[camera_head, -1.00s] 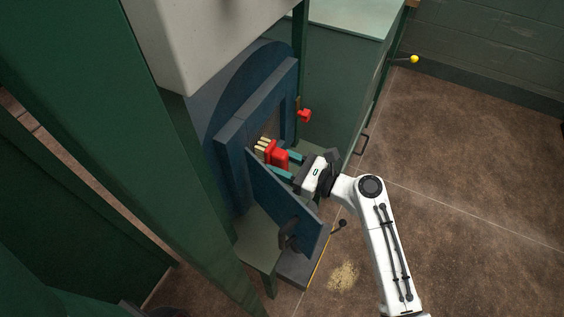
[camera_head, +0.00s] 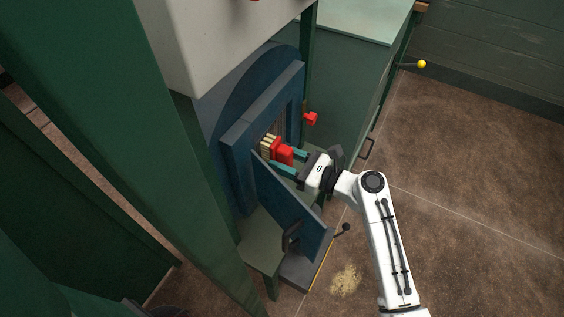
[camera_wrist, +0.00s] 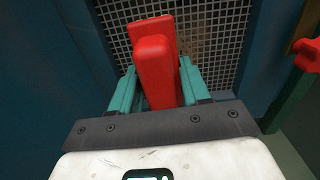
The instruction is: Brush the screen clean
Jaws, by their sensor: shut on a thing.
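My gripper (camera_head: 292,163) is shut on a red brush (camera_head: 283,151) with pale bristles, held at the open hatch of a blue housing. In the wrist view the red brush (camera_wrist: 156,66) stands between the teal fingers of my gripper (camera_wrist: 158,88). Behind it is a wire mesh screen (camera_wrist: 216,42), with a brownish patch to the right of the brush. The bristles are hidden in the wrist view, so I cannot tell whether they touch the mesh.
A blue hatch door (camera_head: 284,205) stands open below my gripper. A red knob (camera_head: 310,118) sits right of the opening. A green cabinet (camera_head: 345,95) stands behind. Pale grains (camera_head: 345,280) lie on the brown floor (camera_head: 460,220), which is open to the right.

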